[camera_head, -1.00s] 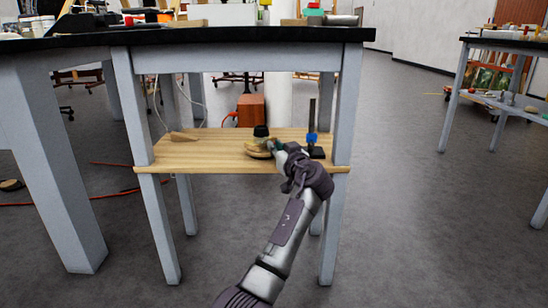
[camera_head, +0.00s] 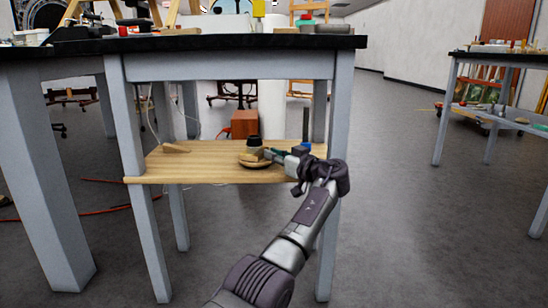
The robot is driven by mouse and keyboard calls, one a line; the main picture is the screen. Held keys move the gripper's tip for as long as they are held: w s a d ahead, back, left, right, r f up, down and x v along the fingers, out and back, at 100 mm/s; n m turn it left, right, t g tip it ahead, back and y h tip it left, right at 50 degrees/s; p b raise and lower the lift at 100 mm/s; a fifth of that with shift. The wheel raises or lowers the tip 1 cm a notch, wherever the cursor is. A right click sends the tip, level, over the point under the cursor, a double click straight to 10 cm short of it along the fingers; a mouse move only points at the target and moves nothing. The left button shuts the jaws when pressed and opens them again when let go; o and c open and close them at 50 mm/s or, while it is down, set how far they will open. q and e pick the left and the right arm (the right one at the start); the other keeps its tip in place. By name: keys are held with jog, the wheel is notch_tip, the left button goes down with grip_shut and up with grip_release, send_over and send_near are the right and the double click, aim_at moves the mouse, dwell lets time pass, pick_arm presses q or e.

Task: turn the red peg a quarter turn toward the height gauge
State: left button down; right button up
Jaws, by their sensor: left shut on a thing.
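My left gripper (camera_head: 276,154) reaches in over the wooden shelf (camera_head: 205,172) under the table. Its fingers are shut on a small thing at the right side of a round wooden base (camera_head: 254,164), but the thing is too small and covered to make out. A dark-topped piece (camera_head: 254,143) stands on that base. A dark upright post (camera_head: 305,124) with a blue part, which looks like the height gauge, stands just behind my gripper; its foot is hidden. No red peg can be made out. My right gripper is not in view.
A small wooden wedge (camera_head: 174,148) lies on the shelf's left side, with bare shelf between it and the round base. The black tabletop (camera_head: 200,42) is above and table legs (camera_head: 328,220) flank the shelf. An orange-brown box (camera_head: 244,124) is behind.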

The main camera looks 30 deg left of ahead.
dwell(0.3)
pick_arm(q)
jog(key=c, duration=1.4)
grip_release()
jog(key=shift+c, duration=0.2)
jog(key=v, duration=1.2)
